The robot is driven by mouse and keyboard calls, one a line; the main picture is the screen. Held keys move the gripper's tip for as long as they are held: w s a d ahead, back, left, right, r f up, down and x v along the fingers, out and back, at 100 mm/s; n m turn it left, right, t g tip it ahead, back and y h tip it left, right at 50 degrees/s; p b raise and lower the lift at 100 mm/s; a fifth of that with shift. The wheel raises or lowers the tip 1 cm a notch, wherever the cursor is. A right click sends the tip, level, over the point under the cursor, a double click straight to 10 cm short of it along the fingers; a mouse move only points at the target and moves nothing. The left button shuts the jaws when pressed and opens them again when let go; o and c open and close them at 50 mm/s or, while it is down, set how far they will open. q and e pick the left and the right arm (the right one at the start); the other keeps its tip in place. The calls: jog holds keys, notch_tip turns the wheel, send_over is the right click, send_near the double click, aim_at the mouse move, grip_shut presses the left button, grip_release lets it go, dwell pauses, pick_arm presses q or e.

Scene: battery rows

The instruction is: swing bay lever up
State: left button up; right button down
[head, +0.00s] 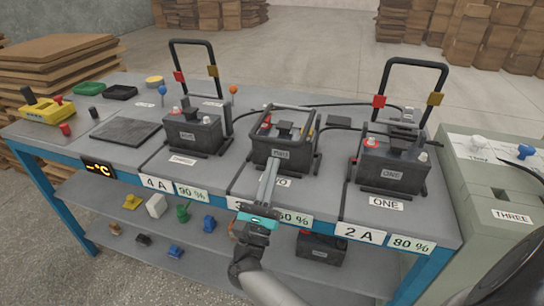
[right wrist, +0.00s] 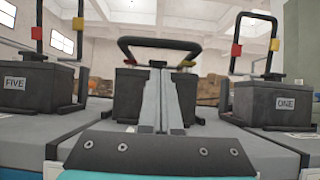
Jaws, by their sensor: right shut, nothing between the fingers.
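The middle bay's black lever (head: 291,107) is a U-shaped bar lying low around the top of a dark battery (head: 290,155). In the right wrist view the lever (right wrist: 160,42) spans above and behind the battery (right wrist: 126,95). The levers of the left bay (head: 192,42) and right bay (head: 418,63) stand upright. My right gripper (head: 273,160) is shut and empty, its fingers in front of the middle battery. The fingers (right wrist: 157,68) point at that battery, below the lever's crossbar; contact cannot be told. My left gripper is not in view.
Batteries sit in the left bay (head: 195,136) and right bay (head: 391,174). A yellow box (head: 47,109) and dark pad (head: 127,131) lie on the left of the bench. A grey-green cabinet (head: 480,165) stands at the right. Small coloured items lie on the lower shelf (head: 100,199).

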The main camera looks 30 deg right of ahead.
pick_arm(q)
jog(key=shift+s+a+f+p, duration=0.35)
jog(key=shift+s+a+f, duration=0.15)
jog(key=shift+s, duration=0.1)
pick_arm(e)
jog(key=shift+w+d+r, duration=0.1)
jog(key=shift+r, duration=0.55)
jog(key=shift+w+d+r, duration=0.1)
jog(key=shift+r, duration=0.5)
jog(key=shift+r, duration=0.1)
